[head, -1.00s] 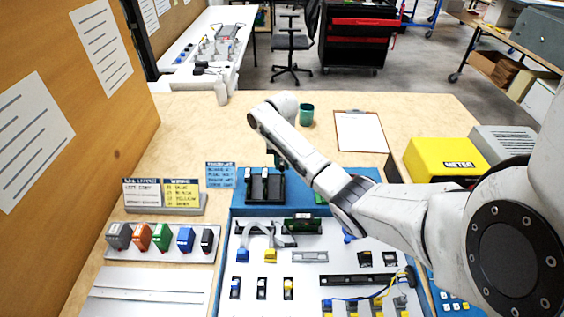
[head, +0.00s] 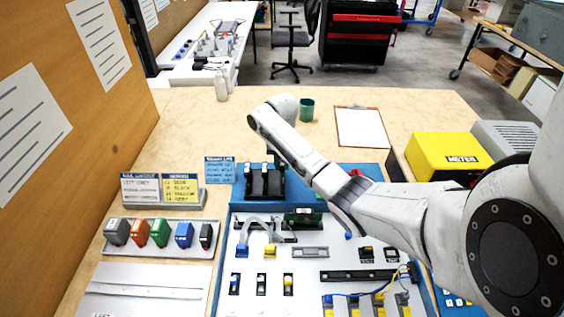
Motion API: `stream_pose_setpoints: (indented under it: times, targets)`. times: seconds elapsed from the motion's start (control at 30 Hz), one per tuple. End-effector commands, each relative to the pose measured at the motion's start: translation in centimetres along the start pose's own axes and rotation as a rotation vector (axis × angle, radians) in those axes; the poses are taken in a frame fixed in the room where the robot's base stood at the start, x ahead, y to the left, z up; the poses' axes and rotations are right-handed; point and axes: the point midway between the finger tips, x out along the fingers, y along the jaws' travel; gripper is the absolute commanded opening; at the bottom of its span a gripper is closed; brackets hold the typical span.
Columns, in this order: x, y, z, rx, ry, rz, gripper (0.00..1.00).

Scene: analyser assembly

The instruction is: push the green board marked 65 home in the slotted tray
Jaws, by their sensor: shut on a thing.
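A green board (head: 303,216) stands upright in a black holder on the pale panel. Its marking is too small to read, so I cannot tell whether it is the one marked 65. A black slotted unit (head: 265,184) stands on the blue back strip, left of my arm; I cannot tell whether it is the slotted tray. A dark part of my gripper (head: 277,160) shows below the bent end of my arm, just above this unit. The fingertips and what they are shut on are mostly hidden by the arm and the unit.
A row of coloured blocks (head: 160,233) and sign cards (head: 161,188) stand at left. A green cup (head: 307,109), clipboard (head: 361,127) and yellow meter box (head: 446,158) are farther back. Cables (head: 262,220) cross the panel.

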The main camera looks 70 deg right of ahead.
Motion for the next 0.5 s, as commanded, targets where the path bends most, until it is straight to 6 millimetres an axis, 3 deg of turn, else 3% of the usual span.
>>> stream_pose_setpoints:
  times: [0.5]
  targets:
    - [1.5, 0.0, 0.0, 0.000, 0.000, 0.000, 0.00]
